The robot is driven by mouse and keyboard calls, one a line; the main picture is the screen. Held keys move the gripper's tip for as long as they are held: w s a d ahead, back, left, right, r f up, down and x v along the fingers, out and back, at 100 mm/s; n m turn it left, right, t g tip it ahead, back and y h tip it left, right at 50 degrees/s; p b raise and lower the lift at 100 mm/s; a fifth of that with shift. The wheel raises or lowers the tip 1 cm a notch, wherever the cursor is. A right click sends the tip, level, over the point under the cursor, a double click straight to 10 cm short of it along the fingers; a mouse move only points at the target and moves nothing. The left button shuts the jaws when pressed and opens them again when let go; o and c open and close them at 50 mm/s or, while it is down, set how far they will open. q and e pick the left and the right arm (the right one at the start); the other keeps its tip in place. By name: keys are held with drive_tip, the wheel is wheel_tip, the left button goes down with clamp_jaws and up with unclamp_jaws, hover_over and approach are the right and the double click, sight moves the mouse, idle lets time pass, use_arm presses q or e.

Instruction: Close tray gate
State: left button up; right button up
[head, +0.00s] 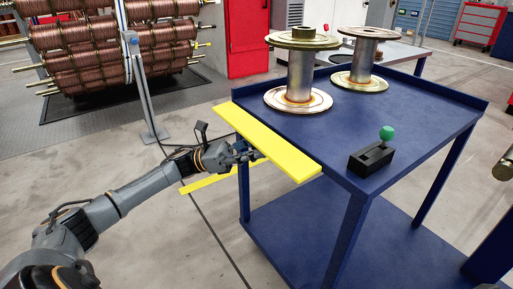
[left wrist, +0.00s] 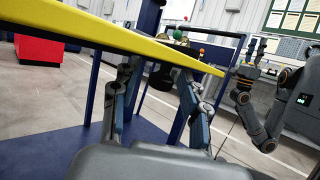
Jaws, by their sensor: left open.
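The yellow gate (head: 268,140) is a long flat panel along the left edge of the blue tray table (head: 400,110), folded outward and roughly level with the top. My left gripper (head: 250,155) is at the gate's outer edge, near its middle, partly hidden beneath it. In the left wrist view, the open fingers (left wrist: 158,90) point up toward the underside of the gate (left wrist: 110,36), with nothing between them. I cannot tell whether they touch it. A black block (head: 371,158) with a green knob (head: 387,133) sits on the table's near corner. My right arm shows in the left wrist view, its gripper (left wrist: 258,48) small and unclear.
Two metal spools (head: 299,75) (head: 362,60) stand on the table toward the back. A carousel of copper-coloured spools (head: 115,50) and a red cabinet (head: 247,40) stand behind. A grey post (head: 143,90) rises left of the gate. The floor left of the table is mostly clear.

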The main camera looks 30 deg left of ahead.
use_arm(q)
clamp_jaws()
